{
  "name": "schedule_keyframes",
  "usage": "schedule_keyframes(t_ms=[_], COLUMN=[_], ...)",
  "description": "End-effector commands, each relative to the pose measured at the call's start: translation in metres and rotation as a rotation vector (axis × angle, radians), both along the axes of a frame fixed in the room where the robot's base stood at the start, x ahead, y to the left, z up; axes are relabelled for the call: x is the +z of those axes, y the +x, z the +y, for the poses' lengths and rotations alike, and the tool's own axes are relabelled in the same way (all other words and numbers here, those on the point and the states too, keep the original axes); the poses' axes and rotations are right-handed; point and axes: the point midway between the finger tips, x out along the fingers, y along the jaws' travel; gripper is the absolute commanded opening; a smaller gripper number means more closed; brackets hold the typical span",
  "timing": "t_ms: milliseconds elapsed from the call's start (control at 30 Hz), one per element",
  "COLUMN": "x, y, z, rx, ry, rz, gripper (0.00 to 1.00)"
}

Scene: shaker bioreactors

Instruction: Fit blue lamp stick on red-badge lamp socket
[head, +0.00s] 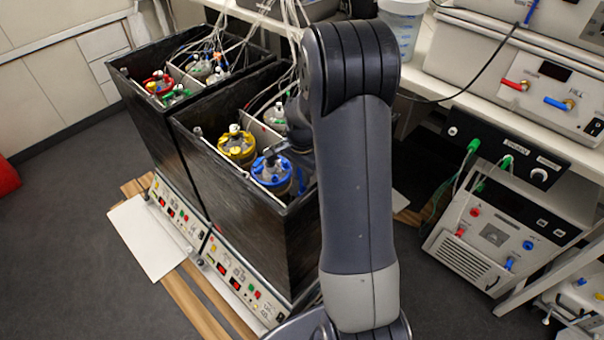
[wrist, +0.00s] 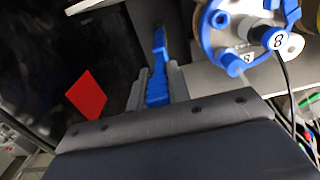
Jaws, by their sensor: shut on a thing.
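In the wrist view my gripper (wrist: 158,82) is shut on the blue lamp stick (wrist: 159,60). The stick lies between the two grey fingers and sticks out beyond their tips. A flat red badge (wrist: 87,95) shows to the left of the fingers, against a dark surface. I cannot make out the lamp socket itself. In the head view my arm covers most of the gripper, and the stick and the red badge cannot be made out.
A blue-ringed bottle (head: 271,174) stands in the near black box (head: 243,205), and also shows in the wrist view (wrist: 240,28), right of the stick. A yellow-ringed bottle (head: 237,146) is beside it. Tubes and cables hang above. A second black box (head: 150,115) stands further left.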

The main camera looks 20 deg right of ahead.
Motion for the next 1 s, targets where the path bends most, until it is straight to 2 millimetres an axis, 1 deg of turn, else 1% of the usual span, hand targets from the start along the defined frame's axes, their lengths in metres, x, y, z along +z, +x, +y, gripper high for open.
schedule_keyframes(t_ms=[367,1000], x=[-0.001,-0.01], y=[0.0,0.0], z=[0.0,0.0], rx=[0.0,0.0], ry=[0.0,0.0], rz=[0.0,0.0], gripper=[0.0,0.0])
